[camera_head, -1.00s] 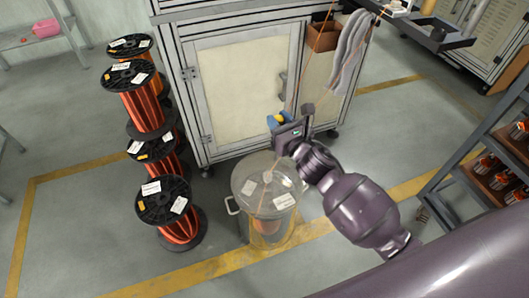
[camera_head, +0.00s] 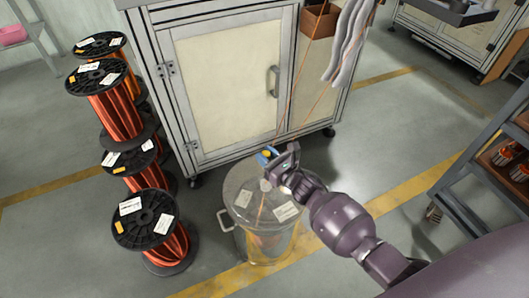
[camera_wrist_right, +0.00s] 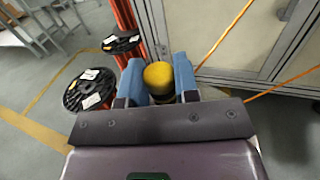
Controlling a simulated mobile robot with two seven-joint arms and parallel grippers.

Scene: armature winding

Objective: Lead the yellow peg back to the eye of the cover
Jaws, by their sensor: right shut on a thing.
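The yellow peg (camera_wrist_right: 158,78) sits between the blue fingers of my right gripper (camera_wrist_right: 160,85) in the right wrist view, and the fingers are shut on it. In the head view the right gripper (camera_head: 268,156) is above the far rim of the clear round cover (camera_head: 250,185), which lies on a drum with side handles. White labels lie on the cover. An orange wire runs down from above past the gripper, and a length of it shows over the cover. The eye itself is hard to make out, near the gripper. My left gripper is not in view.
A white-panelled cabinet (camera_head: 235,85) stands close behind the drum. Stacked black spools of orange wire (camera_head: 145,220) stand to the left. A shelf rack (camera_head: 480,180) is at the right.

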